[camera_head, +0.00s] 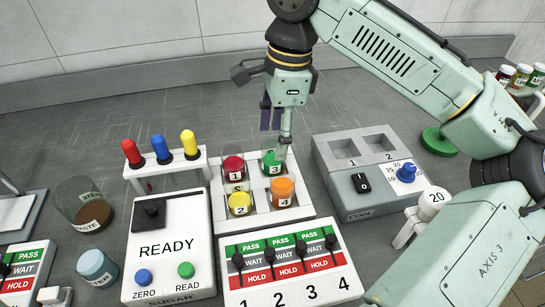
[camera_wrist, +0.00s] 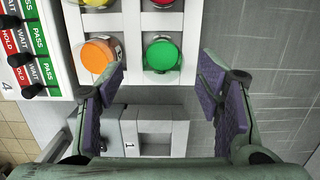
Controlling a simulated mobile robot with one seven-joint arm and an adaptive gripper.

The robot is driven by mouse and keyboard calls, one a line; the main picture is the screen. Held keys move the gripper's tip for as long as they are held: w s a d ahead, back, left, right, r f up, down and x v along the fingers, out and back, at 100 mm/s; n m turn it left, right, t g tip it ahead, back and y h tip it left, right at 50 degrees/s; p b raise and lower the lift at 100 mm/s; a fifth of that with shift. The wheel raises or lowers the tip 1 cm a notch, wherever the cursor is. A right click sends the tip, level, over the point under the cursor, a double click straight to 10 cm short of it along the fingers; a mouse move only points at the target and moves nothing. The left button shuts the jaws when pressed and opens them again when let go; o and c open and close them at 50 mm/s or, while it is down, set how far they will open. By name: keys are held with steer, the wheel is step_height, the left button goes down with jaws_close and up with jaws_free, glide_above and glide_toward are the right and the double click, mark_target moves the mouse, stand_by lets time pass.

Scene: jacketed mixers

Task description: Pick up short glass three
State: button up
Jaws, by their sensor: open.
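Short glass three (camera_head: 272,163), with green contents and a label "3", stands upright in the back right cell of a white rack (camera_head: 308,208). In the wrist view the green glass (camera_wrist: 161,55) shows from above, between and just beyond my fingertips. My gripper (camera_head: 277,124) points down above the glass, and one finger overlaps its top edge in the head view. The purple-padded fingers of my gripper (camera_wrist: 163,72) are spread wide and hold nothing. I cannot tell the exact height gap.
Red glass one (camera_head: 234,168), yellow glass two (camera_head: 240,203) and orange glass four (camera_head: 283,190) share the rack. The orange one sits close to one finger in the wrist view.

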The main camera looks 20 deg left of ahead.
steer(key=shift+s+a+f+p, duration=0.1)
steer(key=shift+f+p, duration=0.1)
steer(key=shift+f, duration=0.7)
steer(key=shift+w+a+f+p, duration=0.1)
steer(key=shift+f+p, duration=0.1)
steer(key=shift+f, duration=0.7)
steer(key=shift+s+a+f+p, duration=0.1)
steer(key=shift+f+p, duration=0.1)
steer(key=shift+f, duration=0.7)
steer(key=shift+c, duration=0.6)
steer(key=c, duration=1.2)
steer(key=shift+r, duration=0.1)
step_height(320, 180, up, 18)
steer(key=shift+f+b, duration=0.1)
steer(key=shift+b, duration=0.45)
